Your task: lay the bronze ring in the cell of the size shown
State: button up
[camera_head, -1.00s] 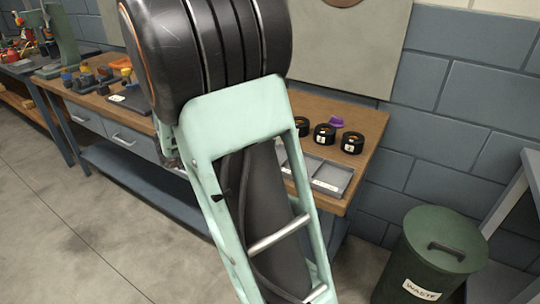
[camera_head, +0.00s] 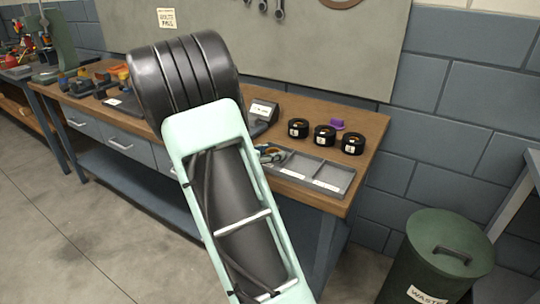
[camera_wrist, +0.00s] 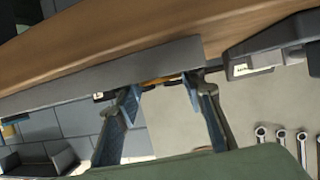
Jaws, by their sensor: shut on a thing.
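The tray (camera_head: 345,183) is grey and divided into cells, with white labels on its front edge; I cannot read them. It lies along the table's front edge in the head view, its left part partly hidden by my arm. My gripper (camera_head: 268,154) is at the tray's left part. In the wrist view my gripper (camera_wrist: 161,88) has its two blue-grey fingers around a thin bronze ring (camera_wrist: 162,79), seen edge-on. The tray's grey side (camera_wrist: 110,73) is just beyond the ring. I cannot tell whether the ring touches the tray.
A dark labelled stand (camera_head: 263,110) is left of the pots. A green waste bin (camera_head: 440,260) stands at the right.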

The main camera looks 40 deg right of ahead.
jog(key=shift+f, duration=0.1)
jog(key=o, duration=1)
jog(key=p+v, duration=0.1)
jog(key=v, duration=0.5)
jog(key=p+v, duration=0.1)
jog(key=v, duration=0.5)
jog(key=shift+r, duration=0.3)
